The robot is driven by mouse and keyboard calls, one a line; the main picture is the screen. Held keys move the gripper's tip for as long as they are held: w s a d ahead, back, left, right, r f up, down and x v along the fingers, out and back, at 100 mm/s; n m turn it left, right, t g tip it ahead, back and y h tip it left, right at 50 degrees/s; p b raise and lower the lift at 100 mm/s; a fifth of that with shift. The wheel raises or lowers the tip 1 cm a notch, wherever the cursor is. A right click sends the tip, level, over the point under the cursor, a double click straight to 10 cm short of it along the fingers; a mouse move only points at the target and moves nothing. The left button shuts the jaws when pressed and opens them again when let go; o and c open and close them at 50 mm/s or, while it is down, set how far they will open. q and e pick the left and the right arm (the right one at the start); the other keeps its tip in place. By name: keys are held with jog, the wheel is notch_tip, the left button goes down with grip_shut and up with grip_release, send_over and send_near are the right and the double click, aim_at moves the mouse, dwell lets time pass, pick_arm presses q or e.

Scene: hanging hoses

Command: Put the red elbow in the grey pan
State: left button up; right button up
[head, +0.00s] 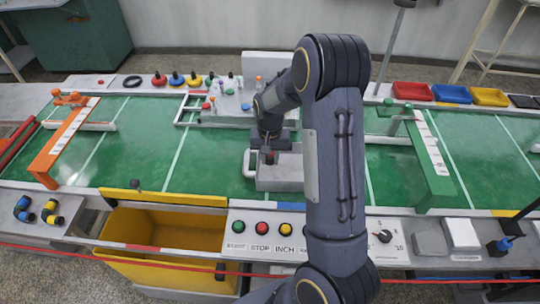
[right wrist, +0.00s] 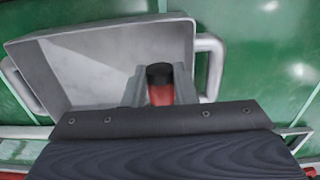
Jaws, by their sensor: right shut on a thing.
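The grey pan (head: 282,184) with side handles sits on the green mat at the middle of the bench. The right wrist view looks down into its bare interior (right wrist: 110,62). My right gripper (head: 270,154) points down at the pan's back left part in the head view. Its fingers (right wrist: 161,86) are shut on the red elbow (right wrist: 161,96), which has a black end. In the right wrist view the elbow overlaps the pan near a handle; its height above the floor of the pan cannot be told. My left gripper is not in view.
Blue and yellow elbows (head: 50,211) lie at the front left. A yellow bin (head: 165,232) and a button panel (head: 262,242) are in front. An orange bar (head: 62,143) stands left and a green bar (head: 430,165) right. Red, blue and yellow trays are at the back right.

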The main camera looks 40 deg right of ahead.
jog(key=shift+f+b, duration=2.65)
jog(key=shift+f, duration=1.2)
jog(key=o, duration=1.1)
jog(key=shift+c, duration=0.2)
jog(key=shift+w+r, duration=0.1)
jog(key=shift+r, duration=3.9)
notch_tip(320, 180, up, 7)
jog(key=p, duration=0.6)
jog(key=shift+f, duration=0.1)
